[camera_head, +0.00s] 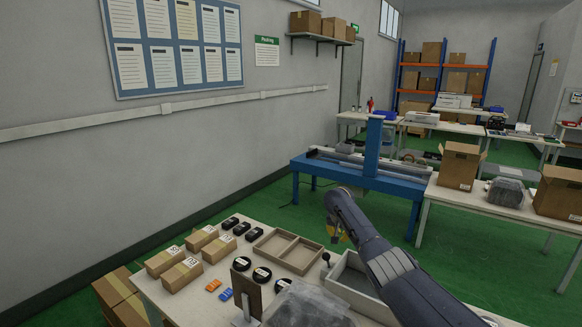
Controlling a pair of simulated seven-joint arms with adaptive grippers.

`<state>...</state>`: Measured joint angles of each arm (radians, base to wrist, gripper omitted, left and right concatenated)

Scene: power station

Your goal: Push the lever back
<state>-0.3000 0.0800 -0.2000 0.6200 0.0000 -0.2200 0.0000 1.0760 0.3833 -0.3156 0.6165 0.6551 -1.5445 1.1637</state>
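A small lever with a dark round knob (326,257) stands upright at the left end of the grey open box (351,272) on the near table. My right arm comes in from the lower right over that box. My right gripper (337,234) hangs just above and slightly to the right of the knob, in this picture. It is small and partly hidden by my wrist, so I cannot tell whether its fingers are open or whether they touch the lever. My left gripper is not in view.
The near table holds a wooden divided tray (287,250), several cartons (181,274), black round parts (262,274), an upright brown panel (246,292) and a clear plastic bag (308,305). A blue bench (371,175) stands behind, with green floor between.

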